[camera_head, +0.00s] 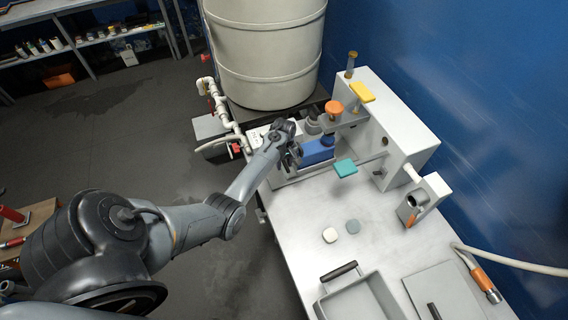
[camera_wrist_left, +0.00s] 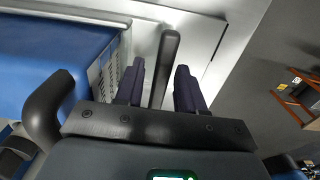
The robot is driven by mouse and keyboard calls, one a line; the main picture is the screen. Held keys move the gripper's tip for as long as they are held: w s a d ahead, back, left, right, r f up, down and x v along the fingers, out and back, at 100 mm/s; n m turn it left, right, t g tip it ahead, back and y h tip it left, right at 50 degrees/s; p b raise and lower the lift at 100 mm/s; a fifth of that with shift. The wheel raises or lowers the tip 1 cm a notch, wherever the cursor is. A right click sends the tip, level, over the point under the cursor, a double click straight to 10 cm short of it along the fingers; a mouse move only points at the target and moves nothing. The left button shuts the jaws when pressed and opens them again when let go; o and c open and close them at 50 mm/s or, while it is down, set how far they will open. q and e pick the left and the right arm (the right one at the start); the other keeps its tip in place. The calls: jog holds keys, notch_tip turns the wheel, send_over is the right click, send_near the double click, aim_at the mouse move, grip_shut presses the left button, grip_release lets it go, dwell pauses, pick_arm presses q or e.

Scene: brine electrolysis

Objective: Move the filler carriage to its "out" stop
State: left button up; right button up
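My left gripper (camera_head: 292,157) is at the far left end of the bench, beside a blue box-shaped part (camera_head: 318,150) on a white base. I cannot tell for sure whether this is the filler carriage. In the left wrist view the blue part (camera_wrist_left: 50,62) is at the left, with a white slotted side. The two dark fingers (camera_wrist_left: 160,88) are apart. A dark round-ended bar handle (camera_wrist_left: 168,52) stands between them, with a gap showing on its left side. Contact with the right finger is unclear. No "out" marking is readable. My right gripper is not in view.
A white machine housing (camera_head: 398,125) stands behind, with an orange knob (camera_head: 333,107), a yellow paddle (camera_head: 361,92) and a teal paddle (camera_head: 345,168). A large pale tank (camera_head: 265,50) is beyond. The bench middle (camera_head: 300,215) is mostly clear; a grey tray (camera_head: 350,290) lies near its front.

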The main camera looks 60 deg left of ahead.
pick_arm(q)
jog(key=shift+c, duration=0.4)
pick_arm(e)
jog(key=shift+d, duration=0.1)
pick_arm(q)
grip_shut()
